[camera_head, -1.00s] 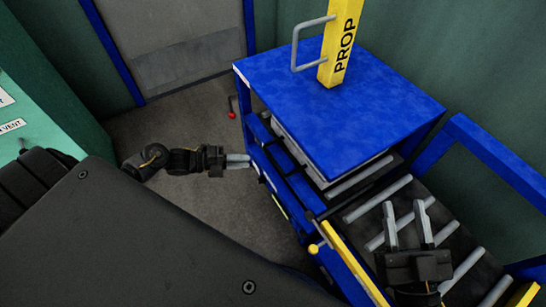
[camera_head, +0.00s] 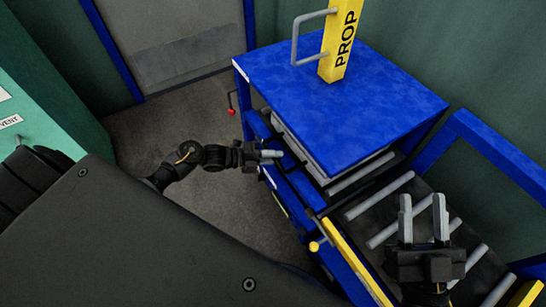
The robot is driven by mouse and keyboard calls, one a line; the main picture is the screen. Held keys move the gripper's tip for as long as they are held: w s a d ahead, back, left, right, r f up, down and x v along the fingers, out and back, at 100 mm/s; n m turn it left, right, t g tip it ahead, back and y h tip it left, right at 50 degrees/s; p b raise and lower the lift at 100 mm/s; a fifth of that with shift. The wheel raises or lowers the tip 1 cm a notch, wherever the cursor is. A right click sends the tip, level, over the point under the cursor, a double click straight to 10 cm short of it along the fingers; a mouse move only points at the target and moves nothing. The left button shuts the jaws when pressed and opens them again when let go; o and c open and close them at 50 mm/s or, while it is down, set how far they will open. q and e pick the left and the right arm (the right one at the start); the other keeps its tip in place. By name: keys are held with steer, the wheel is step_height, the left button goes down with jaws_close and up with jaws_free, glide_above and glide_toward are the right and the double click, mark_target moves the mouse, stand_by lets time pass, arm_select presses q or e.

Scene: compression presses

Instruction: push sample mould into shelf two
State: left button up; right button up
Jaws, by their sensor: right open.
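The blue press cabinet (camera_head: 350,110) stands in the middle right with an opening under its top. A light grey slab (camera_head: 300,150), possibly the sample mould, lies inside that opening, mostly hidden by the blue top. My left gripper (camera_head: 275,155) is at the cabinet's left front side, close to the opening; its grey fingers look close together, and I cannot tell if they are open or shut. My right gripper (camera_head: 422,207) is open and empty above the roller table (camera_head: 385,225), fingers pointing toward the cabinet. Shelf labels cannot be made out.
A yellow PROP post (camera_head: 342,45) and a grey handle (camera_head: 297,40) rise from the cabinet top. Yellow rails (camera_head: 355,262) edge the rollers. A blue frame (camera_head: 490,150) stands at right. A red-knobbed lever (camera_head: 231,111) sticks out at left. Floor left of the cabinet is free.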

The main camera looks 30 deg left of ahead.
mark_target(267, 147)
arm_select(q)
jaws_close()
steer(key=shift+a+f, duration=0.1)
steer(key=shift+a, duration=0.05)
steer(key=w+a+b, duration=0.1)
steer(key=a+b, duration=0.1)
steer(key=shift+w+a, duration=0.3)
steer(key=shift+w, duration=0.1)
steer(key=shift+w+a, duration=0.2)
steer(key=shift+a, duration=0.3)
arm_select(e)
steer(key=d+r+t, duration=0.1)
steer(key=t, duration=0.1)
steer(key=s+d+r+m+t, duration=0.1)
steer(key=d+t, duration=0.1)
steer(key=shift+s+r, duration=0.2)
steer(key=shift+r, duration=0.1)
arm_select(q)
steer(key=shift+d, duration=0.1)
